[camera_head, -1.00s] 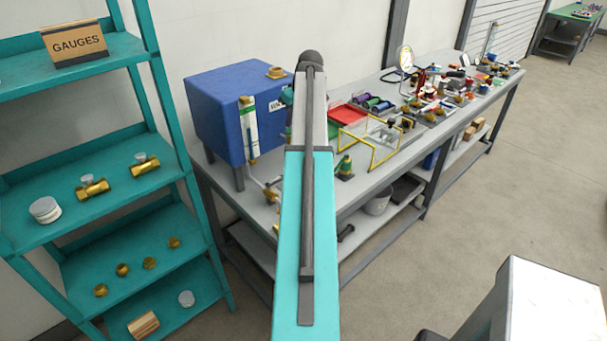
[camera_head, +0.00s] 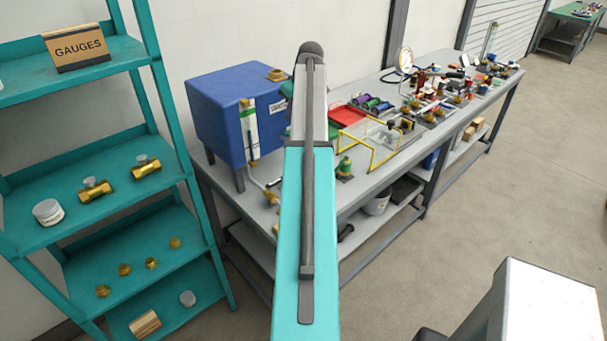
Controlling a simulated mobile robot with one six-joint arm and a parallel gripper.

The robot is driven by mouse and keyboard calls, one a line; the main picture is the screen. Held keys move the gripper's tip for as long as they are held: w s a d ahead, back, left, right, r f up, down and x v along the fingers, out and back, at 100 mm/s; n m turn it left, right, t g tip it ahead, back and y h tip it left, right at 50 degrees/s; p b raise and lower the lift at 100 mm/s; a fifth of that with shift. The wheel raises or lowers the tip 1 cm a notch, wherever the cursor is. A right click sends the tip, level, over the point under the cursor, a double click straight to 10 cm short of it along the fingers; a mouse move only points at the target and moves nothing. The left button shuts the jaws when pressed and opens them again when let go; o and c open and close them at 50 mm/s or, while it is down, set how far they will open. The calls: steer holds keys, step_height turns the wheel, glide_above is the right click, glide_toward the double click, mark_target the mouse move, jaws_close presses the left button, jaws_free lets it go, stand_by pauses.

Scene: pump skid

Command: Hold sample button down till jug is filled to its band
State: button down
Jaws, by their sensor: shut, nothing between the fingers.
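My arm (camera_head: 307,220) reaches up the middle of the view and covers part of the bench behind it. My gripper is not visible; it is hidden behind the arm or out of frame. I cannot make out the sample button or the jug with its band. Pipework (camera_head: 268,190) runs below the tank, partly covered by my arm.
The grey bench (camera_head: 375,175) runs back to the right, with a yellow frame (camera_head: 372,150), a red tray (camera_head: 348,115) and many small fittings. A teal shelf (camera_head: 110,185) stands close on the left. Open floor (camera_head: 480,215) lies to the right.

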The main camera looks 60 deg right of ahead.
steer(key=shift+r, duration=0.8)
